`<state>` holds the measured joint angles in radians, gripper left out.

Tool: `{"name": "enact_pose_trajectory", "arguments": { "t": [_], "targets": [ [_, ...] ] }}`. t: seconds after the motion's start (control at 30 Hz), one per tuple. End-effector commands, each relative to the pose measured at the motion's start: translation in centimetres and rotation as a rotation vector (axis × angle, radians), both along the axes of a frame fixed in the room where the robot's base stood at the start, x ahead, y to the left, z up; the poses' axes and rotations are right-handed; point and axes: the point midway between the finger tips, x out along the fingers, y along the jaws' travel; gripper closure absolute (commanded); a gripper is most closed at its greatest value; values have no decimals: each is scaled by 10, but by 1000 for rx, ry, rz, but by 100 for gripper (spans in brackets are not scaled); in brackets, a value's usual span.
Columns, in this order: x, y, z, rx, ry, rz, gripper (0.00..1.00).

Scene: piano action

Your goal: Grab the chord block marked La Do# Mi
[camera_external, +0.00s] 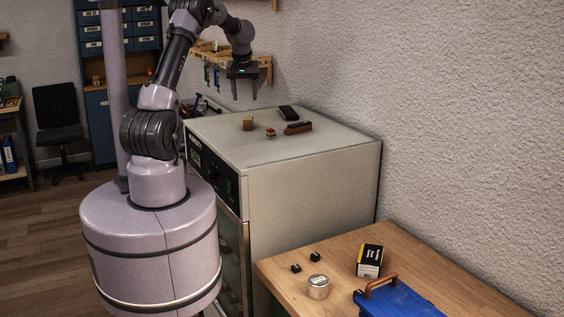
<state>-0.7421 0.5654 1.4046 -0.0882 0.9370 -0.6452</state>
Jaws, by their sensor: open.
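My gripper (243,94) hangs over the back part of the grey cabinet top (225,149), fingers pointing down, apart and empty. On the cabinet top stand a small upright brown block (248,122), a smaller brown piece (270,132) and a longer dark reddish-brown block (297,128). A black object (288,113) lies behind them. My gripper is above these things and touches none of them. Any markings are too small to read, so I cannot tell which one, if any, is the La Do# Mi chord block.
A wooden wall shelf (258,63) with hanging tools is behind my gripper. The white wall bounds the right side. A wooden table (335,290) in front holds a blue case (398,303), a black-and-yellow box (369,260), a round tin (318,287) and small black pieces. The cabinet top's front is clear.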

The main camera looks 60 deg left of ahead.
Motion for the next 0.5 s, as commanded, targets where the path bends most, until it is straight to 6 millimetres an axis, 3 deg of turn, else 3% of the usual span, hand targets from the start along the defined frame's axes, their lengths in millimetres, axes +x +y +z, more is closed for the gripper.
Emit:
{"name": "enact_pose_trajectory", "arguments": {
  "t": [0.1, 0.5],
  "targets": [
    [7, 11, -34, -1, 2, -1, 45],
    [27, 32, -96, 0, 2, -4, 45]
  ]
}}
